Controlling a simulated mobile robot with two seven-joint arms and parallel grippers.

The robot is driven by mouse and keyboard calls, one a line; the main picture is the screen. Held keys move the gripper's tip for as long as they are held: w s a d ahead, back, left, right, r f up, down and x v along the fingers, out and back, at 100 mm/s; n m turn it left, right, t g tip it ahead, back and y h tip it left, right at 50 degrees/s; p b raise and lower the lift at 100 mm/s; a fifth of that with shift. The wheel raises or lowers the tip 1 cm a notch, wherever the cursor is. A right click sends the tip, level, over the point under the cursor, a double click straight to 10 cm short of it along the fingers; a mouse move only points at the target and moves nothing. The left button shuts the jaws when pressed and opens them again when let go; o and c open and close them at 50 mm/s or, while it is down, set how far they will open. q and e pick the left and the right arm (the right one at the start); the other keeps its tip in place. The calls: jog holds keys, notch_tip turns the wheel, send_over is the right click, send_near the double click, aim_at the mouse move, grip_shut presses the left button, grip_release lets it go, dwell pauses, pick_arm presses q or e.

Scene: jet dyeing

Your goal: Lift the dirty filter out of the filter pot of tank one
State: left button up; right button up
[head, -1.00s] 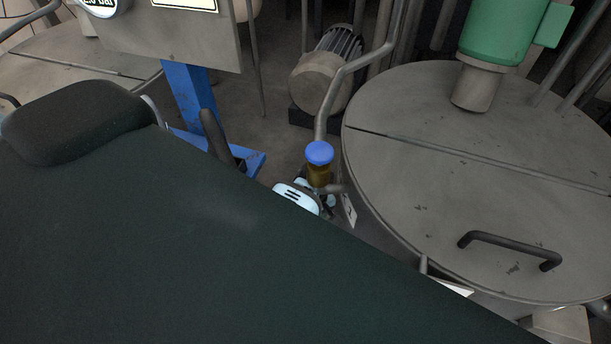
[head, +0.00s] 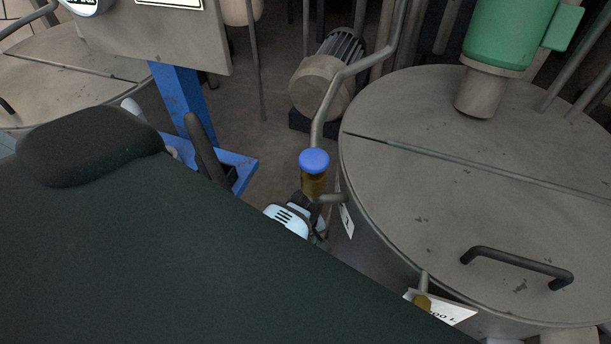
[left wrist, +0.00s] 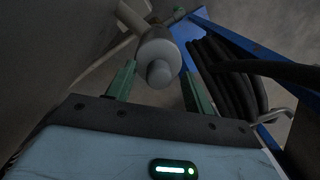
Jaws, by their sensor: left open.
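In the head view a round blue cap (head: 314,160) tops an upright amber-brown body (head: 313,184) beside the tank (head: 347,190), which has a plate marked 1. I cannot tell whether this is the filter itself or part of its pot. My left gripper's pale blue housing (head: 287,220) is just below and left of it; its fingers are hidden there. In the left wrist view the green fingers (left wrist: 157,86) are open, one on each side of a grey cylinder with a rounded knob (left wrist: 160,73). They look apart from it. My right gripper is not in view.
The tank lid has a black handle (head: 518,267) and a green motor (head: 508,32). A grey pipe (head: 330,95) drops close behind the blue cap. A blue stand (head: 183,105) is on the left, with a black hose coil (left wrist: 228,75) near the fingers. Some floor between is clear.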

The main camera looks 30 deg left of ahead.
pick_arm(q)
jog(key=shift+w+r, duration=0.1)
jog(key=shift+w, duration=0.05)
jog(key=shift+c, duration=0.4)
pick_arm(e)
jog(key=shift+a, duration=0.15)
pick_arm(q)
grip_shut()
